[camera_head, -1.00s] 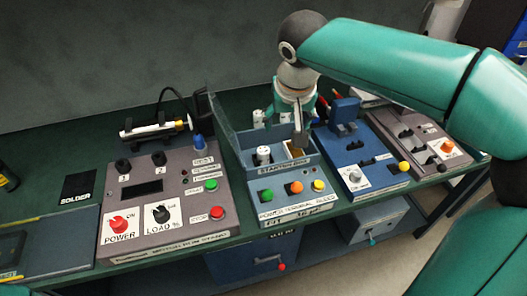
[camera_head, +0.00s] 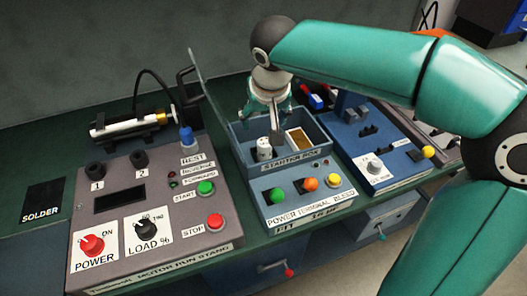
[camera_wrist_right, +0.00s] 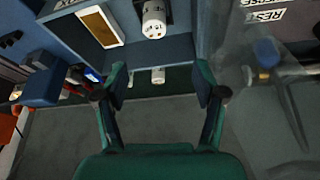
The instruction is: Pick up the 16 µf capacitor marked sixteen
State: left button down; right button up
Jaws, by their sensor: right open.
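A white cylindrical capacitor (camera_head: 264,149) stands upright in the left compartment of the starter box (camera_head: 285,164). It also shows at the top of the right wrist view (camera_wrist_right: 155,20), with dark marks I cannot read. A second white cylinder (camera_wrist_right: 158,76) shows on the green bench behind the box, framed between my fingers; its marking is not legible. My right gripper (camera_wrist_right: 161,84) is open and empty, with a finger on each side of that view of it. In the head view my right gripper (camera_head: 270,108) is over the back of the box and hides the cylinder behind it. My left gripper is not in view.
A clear raised lid (camera_head: 212,98) stands at the box's left. The motor run stand (camera_head: 150,200) is left of the box, and a blue device (camera_head: 375,165) is close on its right. A grey wall rises behind the bench.

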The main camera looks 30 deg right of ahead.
aim_at(265, 142)
jog(key=x, duration=0.8)
jog(key=shift+s+d+f, duration=0.1)
jog(key=shift+d+f, duration=0.05)
jog(key=shift+d, duration=0.05)
jog(key=shift+s+x, duration=0.15)
jog(key=shift+x, duration=1.15)
jog(key=shift+s+x, duration=0.15)
jog(key=shift+x, duration=1.2)
jog(key=shift+d, duration=0.2)
jog(key=shift+c, duration=0.3)
jog(key=c, duration=1.2)
